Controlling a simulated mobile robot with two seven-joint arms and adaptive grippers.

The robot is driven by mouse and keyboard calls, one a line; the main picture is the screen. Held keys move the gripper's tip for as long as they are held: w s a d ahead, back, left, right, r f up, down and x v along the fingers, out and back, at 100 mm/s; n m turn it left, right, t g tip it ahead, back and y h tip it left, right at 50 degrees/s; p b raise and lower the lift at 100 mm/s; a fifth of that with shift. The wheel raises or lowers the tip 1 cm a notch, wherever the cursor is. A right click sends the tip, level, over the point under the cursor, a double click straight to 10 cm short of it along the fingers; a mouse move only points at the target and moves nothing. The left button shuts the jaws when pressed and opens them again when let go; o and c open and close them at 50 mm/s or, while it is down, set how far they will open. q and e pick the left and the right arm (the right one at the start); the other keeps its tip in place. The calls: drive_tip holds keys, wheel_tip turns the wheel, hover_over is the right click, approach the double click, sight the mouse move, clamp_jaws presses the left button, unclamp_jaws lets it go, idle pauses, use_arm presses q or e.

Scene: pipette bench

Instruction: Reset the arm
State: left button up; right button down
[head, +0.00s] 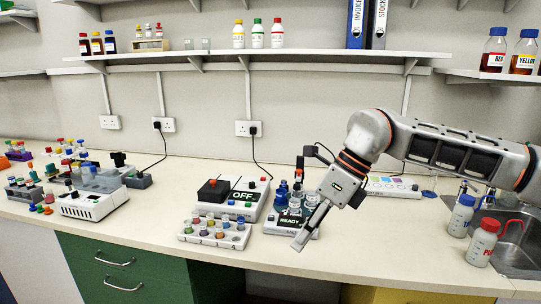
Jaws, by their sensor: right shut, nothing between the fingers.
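My right arm reaches in from the right over the bench. Its gripper (303,238) points down and to the left and is shut with nothing in it. The fingertips are in front of the small device marked READY (290,221), above the bench's front part. They partly cover that device's right side. I cannot tell whether they touch it. My left gripper is not in view.
A device marked OFF (243,195) and a rack of coloured-cap vials (214,232) stand left of the gripper. Wash bottles (482,243) stand by the sink (518,250) at right. The bench front between gripper and bottles is clear.

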drive_tip(key=s+a+m+g+y, duration=0.1)
drive_tip(key=s+a+m+y, duration=0.35)
drive_tip(key=a+y, duration=0.35)
drive_tip(key=s+a+m+g+y, duration=0.1)
drive_tip(key=s+a+m+y, duration=0.2)
drive_tip(key=s+a+y, duration=0.5)
drive_tip(key=w+d+f+m+t+h, duration=0.5)
drive_tip(key=d+f+m+t, duration=0.35)
drive_tip(key=m, duration=0.45)
drive_tip(key=w+d+f+m+t+h, duration=0.5)
drive_tip(key=f+m+t, duration=0.5)
drive_tip(key=m, duration=0.4)
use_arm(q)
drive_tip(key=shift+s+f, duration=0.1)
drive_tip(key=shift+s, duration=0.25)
use_arm(e)
drive_tip(key=s+d+f+m+g+h, duration=0.1)
drive_tip(key=s+d+f+m+h, duration=0.2)
drive_tip(key=s+d+f, duration=0.2)
drive_tip(key=s+d+f+m+g+h, duration=0.2)
drive_tip(key=s+d+f, duration=0.4)
drive_tip(key=f, duration=0.6)
drive_tip(key=s+d+f+m+g+h, duration=0.1)
drive_tip(key=s+d+f+m+h, duration=0.3)
drive_tip(key=f, duration=0.4)
drive_tip(key=shift+s+d+f+m+g, duration=0.15)
drive_tip(key=shift+s+d+m+g, duration=0.2)
drive_tip(key=shift+s+d, duration=0.45)
